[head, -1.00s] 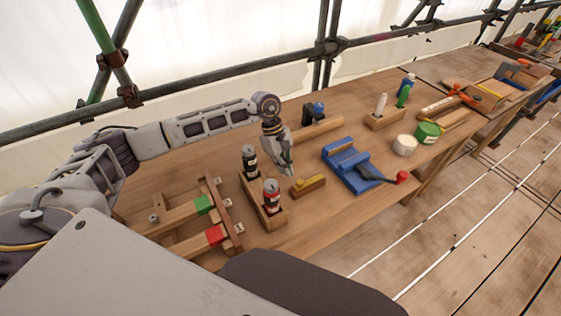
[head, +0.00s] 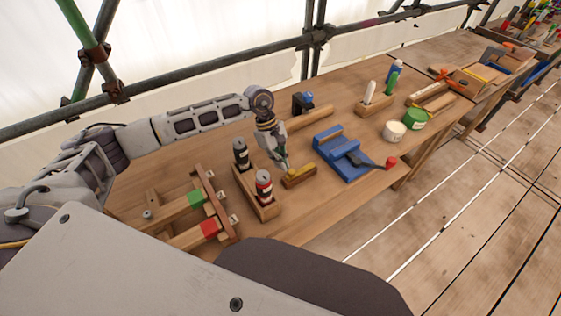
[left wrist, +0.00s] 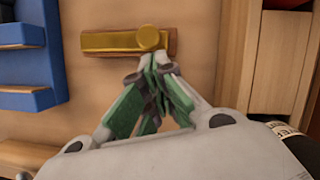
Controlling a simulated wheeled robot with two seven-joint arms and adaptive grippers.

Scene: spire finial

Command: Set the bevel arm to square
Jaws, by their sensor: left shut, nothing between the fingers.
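The bevel (head: 301,177) lies flat on the bench: a wooden stock with a brass arm and a round brass knob at one end. In the left wrist view, the brass arm (left wrist: 108,41) lies along the wooden stock, with the knob (left wrist: 150,38) at its right end. My left gripper (head: 285,165) has green-padded fingers, closed together and empty. In the left wrist view, its fingertips (left wrist: 155,60) are at the knob's lower edge; whether they touch it I cannot tell. My right gripper is not in view.
A blue fixture (head: 345,157) with a dark handle and red knob stands right of the bevel. A wooden caddy (head: 262,207) with two dark bottles stands left of it. A wooden frame (head: 222,207) with green and red blocks is further left. White and green tubs stand right.

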